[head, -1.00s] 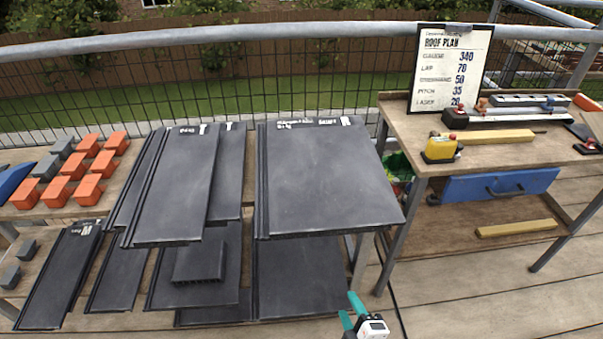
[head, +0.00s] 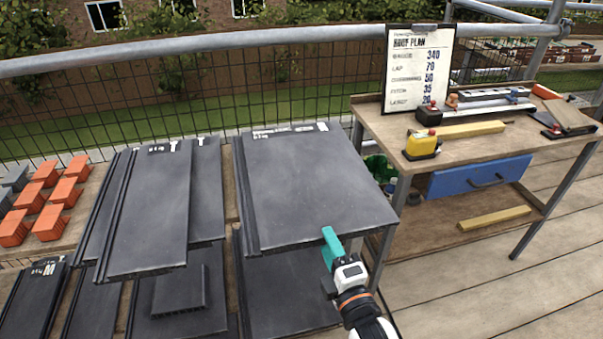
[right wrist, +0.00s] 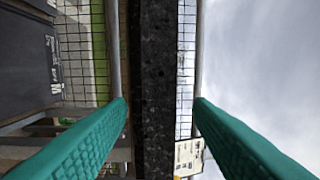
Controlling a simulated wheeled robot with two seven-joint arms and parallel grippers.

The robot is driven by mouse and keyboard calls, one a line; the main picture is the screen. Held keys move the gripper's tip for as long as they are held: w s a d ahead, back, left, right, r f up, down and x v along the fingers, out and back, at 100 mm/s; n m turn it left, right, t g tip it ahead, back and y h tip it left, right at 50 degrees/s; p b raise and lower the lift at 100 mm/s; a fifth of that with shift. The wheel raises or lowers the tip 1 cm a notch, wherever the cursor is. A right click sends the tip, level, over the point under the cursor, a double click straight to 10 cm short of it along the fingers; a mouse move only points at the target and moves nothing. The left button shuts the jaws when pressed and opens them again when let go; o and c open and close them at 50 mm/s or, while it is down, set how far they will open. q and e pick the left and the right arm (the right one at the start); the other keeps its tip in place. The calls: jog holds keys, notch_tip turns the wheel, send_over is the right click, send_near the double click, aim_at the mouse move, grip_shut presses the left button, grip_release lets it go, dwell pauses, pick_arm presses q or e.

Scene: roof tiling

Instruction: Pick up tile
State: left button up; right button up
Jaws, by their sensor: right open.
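A large dark grey roof tile (head: 310,190) with white print on its far edge lies on top of the right-hand stack. My right gripper (head: 329,262) is at its near edge, right of the middle. In the right wrist view, the green fingers of my right gripper (right wrist: 160,118) stand apart. The dark edge of the tile (right wrist: 154,70) runs between them, with a gap showing on each side. In the head view the upper finger overlaps the tile's near edge; the lower finger is mostly hidden. My left gripper is not in view.
Narrower dark tiles (head: 152,215) lie left of it, with more tiles on the shelf below. Orange blocks (head: 52,220) stand at far left. A workbench (head: 380,125) at right carries a yellow tool (head: 421,146) and a roof plan board (head: 416,70). Decking at front right is clear.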

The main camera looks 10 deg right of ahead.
jog(key=w, duration=0.4)
jog(key=shift+w+a, duration=0.3)
jog(key=shift+a, duration=0.05)
grip_shut()
dwell(0.5)
dwell(0.4)
jog(key=shift+r, duration=0.2)
